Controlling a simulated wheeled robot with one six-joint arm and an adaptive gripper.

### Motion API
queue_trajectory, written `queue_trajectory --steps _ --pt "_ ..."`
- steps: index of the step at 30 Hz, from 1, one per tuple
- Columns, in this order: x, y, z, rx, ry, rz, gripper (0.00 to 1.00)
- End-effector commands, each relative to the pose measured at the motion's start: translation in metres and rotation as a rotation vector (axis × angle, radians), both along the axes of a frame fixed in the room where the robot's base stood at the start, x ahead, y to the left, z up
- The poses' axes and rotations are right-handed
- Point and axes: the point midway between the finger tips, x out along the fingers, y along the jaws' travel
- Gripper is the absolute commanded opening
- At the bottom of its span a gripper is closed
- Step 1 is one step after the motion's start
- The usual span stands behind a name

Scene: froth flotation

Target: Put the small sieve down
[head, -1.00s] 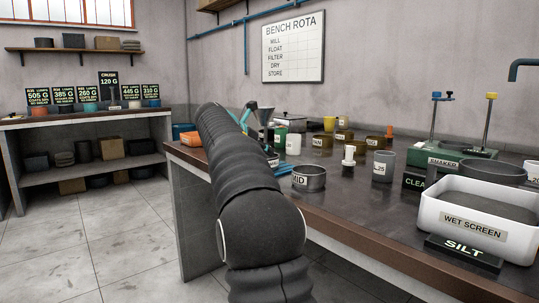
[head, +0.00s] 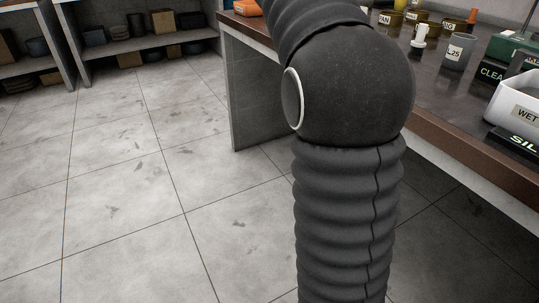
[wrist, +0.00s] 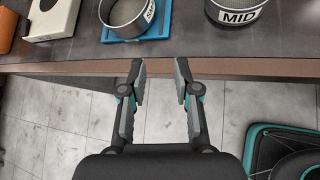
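In the wrist view a round metal sieve or pan (wrist: 124,14) with a white label sits on a blue stand (wrist: 150,30) on the bench; its label is hard to read. A second round metal vessel marked MID (wrist: 236,14) stands to its right. I cannot tell for sure which is the small sieve. My gripper (wrist: 160,80) is open with nothing between its fingers. Its fingertips appear just in front of the bench's front edge, apart from both vessels. In the head view my arm hides this part of the bench, and my gripper is not visible.
The dark bench top (head: 441,84) holds a cup marked 25 (head: 458,52), a white tray (head: 519,103) and labelled pots at the right. A white box (wrist: 55,20) stands left of the blue stand. The tiled floor (head: 130,190) is clear at left.

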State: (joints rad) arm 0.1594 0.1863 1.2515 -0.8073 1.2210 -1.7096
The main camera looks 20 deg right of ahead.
Motion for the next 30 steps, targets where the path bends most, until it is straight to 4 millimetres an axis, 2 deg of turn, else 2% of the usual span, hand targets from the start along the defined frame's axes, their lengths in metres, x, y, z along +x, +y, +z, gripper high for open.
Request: queue_trajectory --steps 1,8,14,18,24,27,30 --pt "-0.018 0.016 -0.005 0.069 -0.066 -0.026 0.31" --pt "-0.093 0.085 -0.052 0.43 -0.35 -0.224 0.31" --pt "-0.166 0.141 -0.106 0.75 -0.541 -0.478 0.31" --pt "-0.219 0.177 -0.15 0.961 -0.642 -0.7 0.31" --pt "-0.284 0.218 -0.212 1.199 -0.735 -1.035 0.31" --pt "-0.304 0.23 -0.234 1.268 -0.757 -1.16 0.31" --pt "-0.316 0.239 -0.247 1.306 -0.769 -1.238 0.31"
